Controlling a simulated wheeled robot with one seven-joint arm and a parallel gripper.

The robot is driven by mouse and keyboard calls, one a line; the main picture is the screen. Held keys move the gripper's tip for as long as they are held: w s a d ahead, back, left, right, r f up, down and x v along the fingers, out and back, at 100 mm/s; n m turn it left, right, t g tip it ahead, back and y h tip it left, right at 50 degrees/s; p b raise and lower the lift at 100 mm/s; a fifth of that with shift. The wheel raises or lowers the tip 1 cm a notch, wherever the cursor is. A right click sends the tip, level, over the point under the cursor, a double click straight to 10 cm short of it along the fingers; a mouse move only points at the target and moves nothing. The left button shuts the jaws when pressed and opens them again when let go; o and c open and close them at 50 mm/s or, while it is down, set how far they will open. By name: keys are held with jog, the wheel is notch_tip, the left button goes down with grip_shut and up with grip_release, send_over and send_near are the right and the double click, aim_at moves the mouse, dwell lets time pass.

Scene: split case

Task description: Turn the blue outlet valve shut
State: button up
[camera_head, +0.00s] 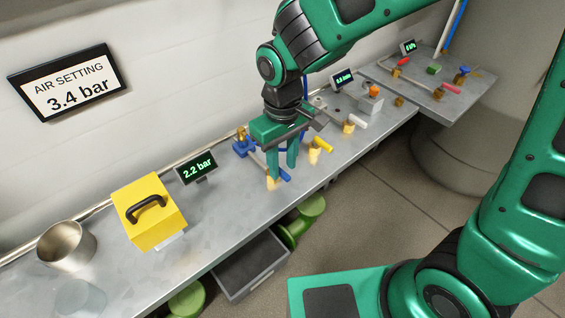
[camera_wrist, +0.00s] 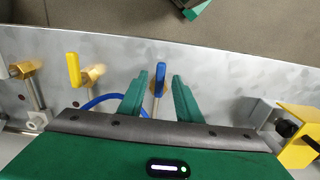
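The blue valve handle (camera_wrist: 157,68) stands between my gripper's two green fingers in the wrist view, pointing up the picture. A gap shows on each side, so the fingers do not seem to touch it. Part of its brass body lies behind the handle. In the head view the blue handle (camera_head: 284,174) shows just beside the fingertips, with brass fittings (camera_head: 272,184) to its left. My gripper (camera_head: 282,172) is open and points down over the bench at this valve. Its fingers partly hide the valve and its pipe.
A yellow-handled valve (camera_head: 322,146) is close on the right, and a blue hose (camera_wrist: 100,102) runs nearby. A display (camera_head: 196,168) reads 2.2 bar; a wall sign (camera_head: 67,82) reads 3.4 bar. A yellow box (camera_head: 150,212) and metal cup (camera_head: 66,246) stand left on the bench.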

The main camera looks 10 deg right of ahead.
aim_at(283, 171)
notch_tip(283, 171, up, 10)
jog(key=shift+f, duration=0.25)
jog(key=shift+w+d, duration=0.1)
jog(key=shift+w, duration=0.05)
dwell(0.3)
jog(key=s+d+m, duration=0.1)
jog(key=d+m, duration=0.5)
jog(key=d, duration=1.4)
jog(key=s+d+f+m, duration=0.1)
jog(key=s+d+m, duration=0.6)
jog(key=s+d, duration=0.8)
jog(key=shift+d+f, duration=0.25)
jog(key=shift+f, duration=0.05)
